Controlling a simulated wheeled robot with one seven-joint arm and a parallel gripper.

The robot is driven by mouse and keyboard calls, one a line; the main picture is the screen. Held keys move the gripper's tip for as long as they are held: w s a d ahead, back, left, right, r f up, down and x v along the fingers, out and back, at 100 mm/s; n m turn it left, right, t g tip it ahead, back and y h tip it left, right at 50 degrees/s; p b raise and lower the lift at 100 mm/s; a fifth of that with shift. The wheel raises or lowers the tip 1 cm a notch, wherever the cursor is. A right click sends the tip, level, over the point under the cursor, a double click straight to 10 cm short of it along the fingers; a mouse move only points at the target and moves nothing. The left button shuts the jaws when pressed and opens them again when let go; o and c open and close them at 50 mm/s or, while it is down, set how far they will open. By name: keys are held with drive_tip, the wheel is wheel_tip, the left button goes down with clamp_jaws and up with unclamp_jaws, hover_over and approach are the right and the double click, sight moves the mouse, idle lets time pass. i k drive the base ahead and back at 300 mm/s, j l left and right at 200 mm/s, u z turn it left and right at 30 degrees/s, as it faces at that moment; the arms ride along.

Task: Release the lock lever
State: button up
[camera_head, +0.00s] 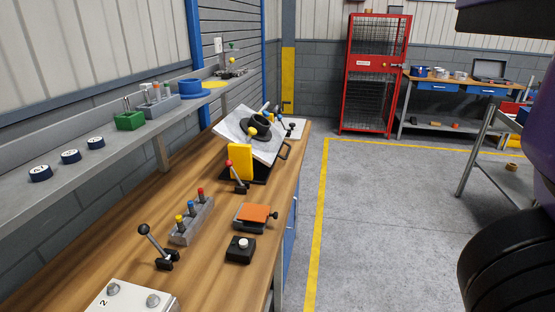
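A lever with a red knob (236,176) stands on the wooden bench, in front of a yellow block (240,161). The block is at the near side of a tilted pale pallet (270,147) that carries a dark round part (257,124). A second lever with a black knob (154,245) leans up to the left from a black base nearer to me. I cannot tell from this view which one is the lock lever, or whether either is locked. My gripper is not in view.
On the bench (113,256) are a block with coloured pegs (192,223), an orange-topped box (254,213), a black button box (240,250) and a white box (130,299). A shelf (75,187) runs along the left.

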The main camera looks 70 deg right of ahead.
sight(228, 163)
drive_tip(key=z, duration=1.05)
drive_tip(key=k+j+u, duration=0.1)
drive_tip(key=k+j, duration=0.05)
